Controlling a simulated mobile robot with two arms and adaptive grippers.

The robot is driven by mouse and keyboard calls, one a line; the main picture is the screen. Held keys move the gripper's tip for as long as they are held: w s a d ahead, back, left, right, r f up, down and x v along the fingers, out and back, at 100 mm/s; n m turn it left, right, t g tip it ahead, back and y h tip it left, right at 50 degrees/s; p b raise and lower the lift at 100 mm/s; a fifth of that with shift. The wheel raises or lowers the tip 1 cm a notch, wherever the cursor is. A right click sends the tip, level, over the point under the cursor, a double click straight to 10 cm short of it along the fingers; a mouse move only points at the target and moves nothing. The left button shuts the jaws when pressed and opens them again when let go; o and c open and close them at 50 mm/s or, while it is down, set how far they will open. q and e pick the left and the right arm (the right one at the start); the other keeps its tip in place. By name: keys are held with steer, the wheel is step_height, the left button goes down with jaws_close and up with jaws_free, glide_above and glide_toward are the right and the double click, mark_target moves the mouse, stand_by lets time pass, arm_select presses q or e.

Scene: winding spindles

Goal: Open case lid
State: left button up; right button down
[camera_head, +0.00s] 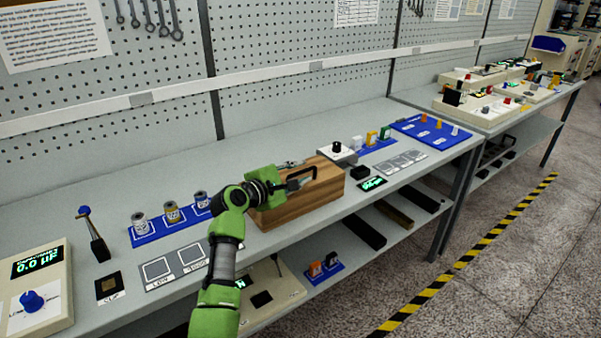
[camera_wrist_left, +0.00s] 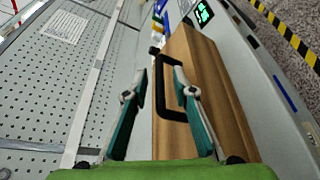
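A wooden case (camera_head: 318,205) with brown grain sits shut on the workbench, a black handle on its top. My left arm comes in from the left, and its gripper (camera_head: 296,181) is over the left part of the case, near the handle. In the left wrist view the case (camera_wrist_left: 212,95) runs lengthwise away from me. The two fingers of my left gripper (camera_wrist_left: 155,82) are spread apart, with the black handle (camera_wrist_left: 159,95) showing between them. I cannot tell whether either finger touches the handle. My right gripper is not in view.
A blue tray with several small jars (camera_head: 172,213) stands left of the case. A white box with a black knob (camera_head: 338,151) is just behind its right end. A small green display (camera_head: 371,183) and a blue board (camera_head: 432,131) lie further right. A pegboard wall bounds the back.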

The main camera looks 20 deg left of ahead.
arm_select(q)
steer(key=shift+w+d, duration=0.15)
steer(key=shift+w, duration=0.05)
jaws_close()
